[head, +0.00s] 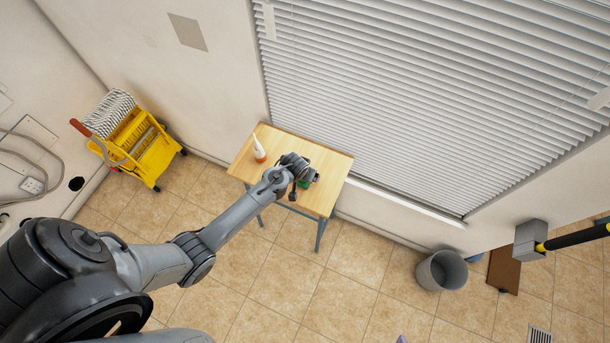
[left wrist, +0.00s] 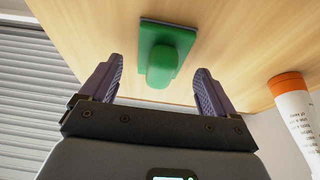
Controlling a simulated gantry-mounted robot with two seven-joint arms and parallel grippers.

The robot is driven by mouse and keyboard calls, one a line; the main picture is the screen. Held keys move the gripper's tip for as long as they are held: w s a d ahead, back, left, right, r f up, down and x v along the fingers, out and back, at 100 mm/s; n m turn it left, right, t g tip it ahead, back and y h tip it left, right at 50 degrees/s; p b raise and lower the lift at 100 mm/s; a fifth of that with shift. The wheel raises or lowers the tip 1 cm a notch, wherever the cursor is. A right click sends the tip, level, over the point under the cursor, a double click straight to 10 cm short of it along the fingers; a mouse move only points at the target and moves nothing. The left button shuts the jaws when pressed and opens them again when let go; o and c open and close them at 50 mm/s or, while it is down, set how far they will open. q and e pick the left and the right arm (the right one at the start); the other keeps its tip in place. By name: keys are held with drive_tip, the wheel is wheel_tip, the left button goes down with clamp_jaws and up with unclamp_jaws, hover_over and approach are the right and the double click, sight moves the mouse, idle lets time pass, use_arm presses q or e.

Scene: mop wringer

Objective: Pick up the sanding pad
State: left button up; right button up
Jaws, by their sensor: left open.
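The sanding pad, a green block with a raised grip on a thin grey base (left wrist: 165,48), lies on the wooden table (head: 335,166). In the head view only a bit of its green (head: 304,184) shows beside my left gripper (head: 294,190). In the left wrist view my left gripper (left wrist: 158,66) is open, its purple fingers spread either side of the pad's near end with space between. The pad is not gripped. A small purple tip (head: 402,339) at the head view's bottom edge may be my right gripper; its jaws are hidden.
A white bottle with an orange cap (head: 259,150) stands on the table, left of the gripper; it also shows in the left wrist view (left wrist: 293,105). Window blinds (head: 430,90) rise behind. A yellow mop wringer (head: 145,150) and grey bin (head: 441,271) stand on the floor.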

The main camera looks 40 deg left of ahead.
use_arm(q)
drive_tip(key=shift+w+f, duration=0.15)
drive_tip(key=shift+f, duration=0.35)
drive_tip(key=c, duration=1.2)
drive_tip(key=shift+o, duration=0.2)
drive_tip(key=shift+r, duration=0.85)
wheel_tip(320, 180, up, 3)
drive_tip(key=shift+f, duration=0.15)
drive_tip(key=d+r+b, duration=0.1)
drive_tip(key=d+r, duration=0.5)
drive_tip(key=d, duration=0.5)
drive_tip(key=shift+d+r, duration=0.3)
